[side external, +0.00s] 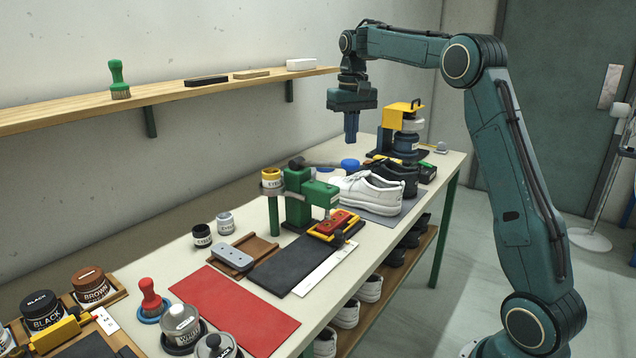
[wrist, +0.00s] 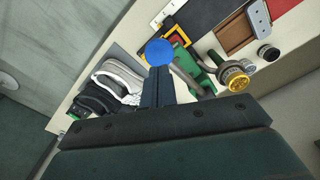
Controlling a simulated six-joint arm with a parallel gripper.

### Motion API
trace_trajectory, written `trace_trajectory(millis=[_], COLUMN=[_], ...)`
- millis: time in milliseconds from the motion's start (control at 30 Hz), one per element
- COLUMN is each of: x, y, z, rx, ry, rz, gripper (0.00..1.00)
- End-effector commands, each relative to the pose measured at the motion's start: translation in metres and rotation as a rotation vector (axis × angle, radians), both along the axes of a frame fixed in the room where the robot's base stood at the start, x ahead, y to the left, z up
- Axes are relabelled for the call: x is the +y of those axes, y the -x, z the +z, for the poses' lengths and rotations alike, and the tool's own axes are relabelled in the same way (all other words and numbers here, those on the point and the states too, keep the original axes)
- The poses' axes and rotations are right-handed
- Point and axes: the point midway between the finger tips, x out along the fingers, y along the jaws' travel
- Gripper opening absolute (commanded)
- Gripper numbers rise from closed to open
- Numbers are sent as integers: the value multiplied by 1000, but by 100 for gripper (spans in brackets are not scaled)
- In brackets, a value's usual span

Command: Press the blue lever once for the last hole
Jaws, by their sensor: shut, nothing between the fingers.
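The blue lever knob (side external: 350,165) sits at the end of a grey arm that reaches right from the green eyelet press (side external: 299,195). In the wrist view the knob (wrist: 159,52) shows just beyond my fingertips, with the press (wrist: 188,72) to its right. My gripper (side external: 351,141) is shut and empty, pointing down above the knob; a small gap shows between them in the side view. A red piece (side external: 337,221) lies in a yellow frame (side external: 322,232) at the press's front. Its holes are too small to make out.
A white shoe (side external: 366,191) and a black shoe (side external: 398,176) stand right of the press. A yellow-and-black machine (side external: 403,125) stands behind them. A red mat (side external: 235,308) and jars lie to the left. A wall shelf (side external: 170,97) runs behind the table.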

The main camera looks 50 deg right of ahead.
Motion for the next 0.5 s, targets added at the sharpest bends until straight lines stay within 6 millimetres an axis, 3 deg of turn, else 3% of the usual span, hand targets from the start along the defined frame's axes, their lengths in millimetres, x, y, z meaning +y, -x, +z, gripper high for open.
trace_trajectory(millis=[500], x=[0], y=[0], z=[27], rx=[0], ry=[0], rz=[0], gripper=[0])
